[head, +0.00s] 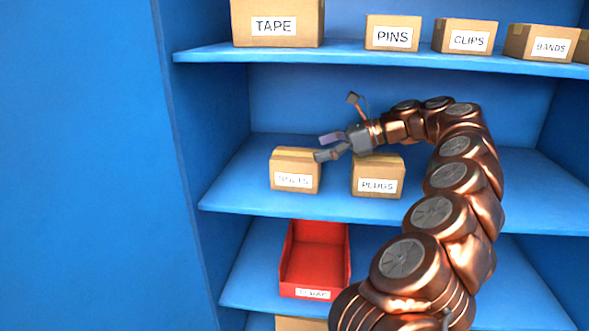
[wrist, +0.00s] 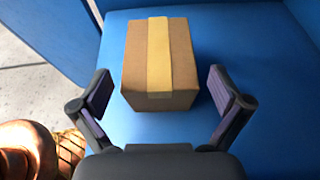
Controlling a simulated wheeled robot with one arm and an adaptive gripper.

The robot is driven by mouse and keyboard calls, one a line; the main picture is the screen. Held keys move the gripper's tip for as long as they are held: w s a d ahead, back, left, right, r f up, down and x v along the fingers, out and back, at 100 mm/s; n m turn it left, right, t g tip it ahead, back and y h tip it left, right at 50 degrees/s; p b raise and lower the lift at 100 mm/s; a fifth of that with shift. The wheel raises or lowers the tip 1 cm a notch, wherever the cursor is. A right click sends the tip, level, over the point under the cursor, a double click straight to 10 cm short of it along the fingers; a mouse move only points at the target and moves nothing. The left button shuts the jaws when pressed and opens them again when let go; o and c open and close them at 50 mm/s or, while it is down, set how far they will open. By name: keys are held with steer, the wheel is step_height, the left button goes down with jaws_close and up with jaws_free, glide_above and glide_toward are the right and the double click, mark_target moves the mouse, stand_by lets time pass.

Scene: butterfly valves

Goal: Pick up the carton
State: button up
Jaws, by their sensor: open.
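A brown cardboard carton (head: 295,172) with a tan tape strip stands on the middle blue shelf; its white label is hard to read. A similar carton labelled PLUGS (head: 378,178) stands to its right. My gripper (head: 326,148) is open and empty, just above and beside the right top edge of the left carton in the head view. In the wrist view, a taped carton (wrist: 184,62) lies ahead between the two spread fingers of my gripper (wrist: 159,90). Neither finger is seen closed on it. Its label does not show there, but it looks like the left carton.
The upper shelf (head: 400,58) holds cartons labelled TAPE (head: 275,10), PINS (head: 391,20), CLIPS (head: 464,24) and BANDS (head: 540,32). A red open bin (head: 315,285) sits on the lower shelf. A blue side wall (head: 90,160) stands at left. Middle-shelf space left of the cartons is clear.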

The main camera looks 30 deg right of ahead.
mark_target(297, 154)
steer(key=b+x, duration=0.1)
steer(key=x, duration=0.5)
steer(key=shift+w+a, duration=0.2)
steer(key=shift+a, duration=0.1)
steer(key=c, duration=1.5)
steer(key=shift+o, duration=0.2)
steer(key=shift+r, duration=0.1)
steer(key=shift+s+r+p, duration=0.1)
steer(key=shift+r+p, duration=0.55)
steer(key=shift+r, duration=1.1)
steer(key=s+a+r, duration=0.1)
steer(key=s+a, duration=0.8)
steer(key=s, duration=0.3)
steer(key=shift+s+a+r+p, duration=0.2)
steer(key=shift+s+a+p, duration=0.05)
steer(key=shift+s+p, duration=0.15)
